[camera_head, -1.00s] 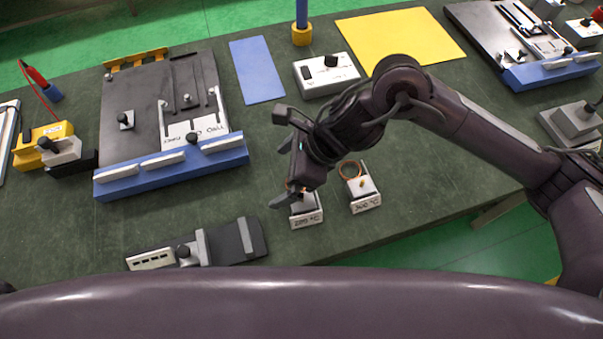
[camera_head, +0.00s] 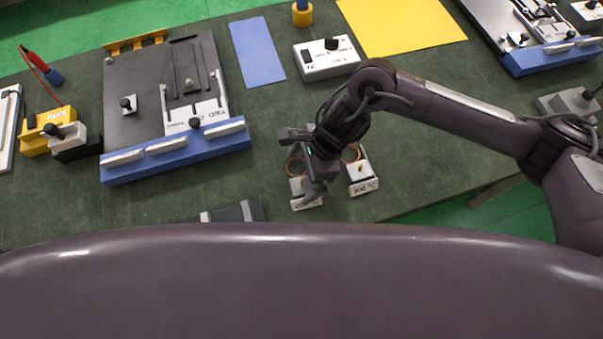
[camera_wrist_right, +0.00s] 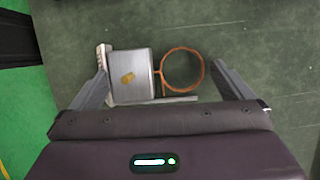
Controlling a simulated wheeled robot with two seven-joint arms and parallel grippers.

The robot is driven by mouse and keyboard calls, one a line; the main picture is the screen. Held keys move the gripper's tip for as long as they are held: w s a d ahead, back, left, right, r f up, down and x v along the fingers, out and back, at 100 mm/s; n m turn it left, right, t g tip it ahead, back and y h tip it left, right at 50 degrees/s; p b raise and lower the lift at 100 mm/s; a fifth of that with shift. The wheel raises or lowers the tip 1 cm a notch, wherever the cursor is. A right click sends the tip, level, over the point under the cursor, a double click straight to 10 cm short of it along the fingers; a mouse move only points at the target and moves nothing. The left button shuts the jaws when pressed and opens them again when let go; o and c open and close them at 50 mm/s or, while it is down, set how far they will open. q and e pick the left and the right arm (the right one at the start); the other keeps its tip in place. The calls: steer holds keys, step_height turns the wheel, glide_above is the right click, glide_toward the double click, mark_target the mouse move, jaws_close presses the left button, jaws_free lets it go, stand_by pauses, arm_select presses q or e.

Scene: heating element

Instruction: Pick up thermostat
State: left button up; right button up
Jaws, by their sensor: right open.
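Two small grey-white thermostats with copper coils stand side by side near the table's front edge in the head view: a left one (camera_head: 305,200) and a right one (camera_head: 362,173). My right gripper (camera_head: 298,166) is open above the left thermostat and hides part of it. In the right wrist view, one thermostat (camera_wrist_right: 132,75) lies between the spread fingers of my right gripper (camera_wrist_right: 161,68), its copper coil (camera_wrist_right: 182,70) to the right. No grasp shows. My left gripper is not in view.
A black board with a blue front (camera_head: 175,151) stands left of the thermostats. A white switch box (camera_head: 326,60), a blue sheet (camera_head: 257,52) and a yellow sheet (camera_head: 402,30) lie behind. A dark piece (camera_head: 235,212) lies at the front, partly hidden by my body.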

steer(key=c, duration=0.7)
steer(key=shift+r, duration=0.1)
steer(key=shift+c, duration=0.2)
